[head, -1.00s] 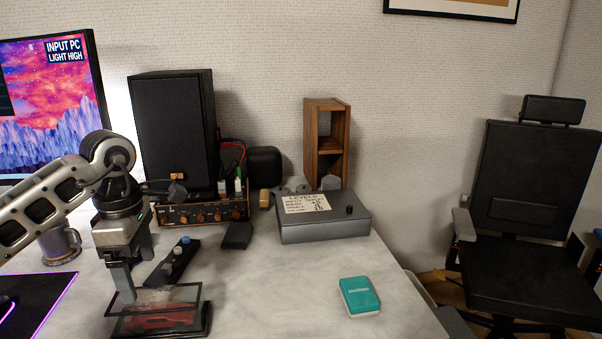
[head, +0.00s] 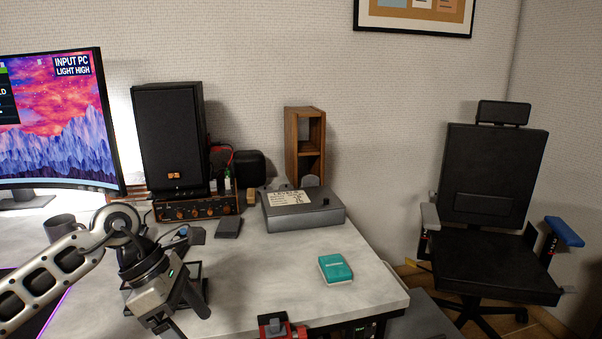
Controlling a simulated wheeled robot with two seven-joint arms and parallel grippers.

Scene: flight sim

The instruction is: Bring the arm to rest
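My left arm comes in from the left, and its gripper (head: 188,312) hangs over the front left part of the desk. Its two dark fingers point down and look spread apart, with nothing visible between them. The lower finger is near the bottom edge of the picture. The dark-framed clear case (head: 196,270) is behind the gripper and mostly hidden by it. My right gripper is not in view.
The monitor (head: 60,120), mug (head: 60,228), speaker (head: 170,140), grey box (head: 305,215) and teal box (head: 335,269) stand on the desk. A red and black object (head: 275,326) is at the front edge. The chair (head: 490,220) is at right. Desk around the teal box is clear.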

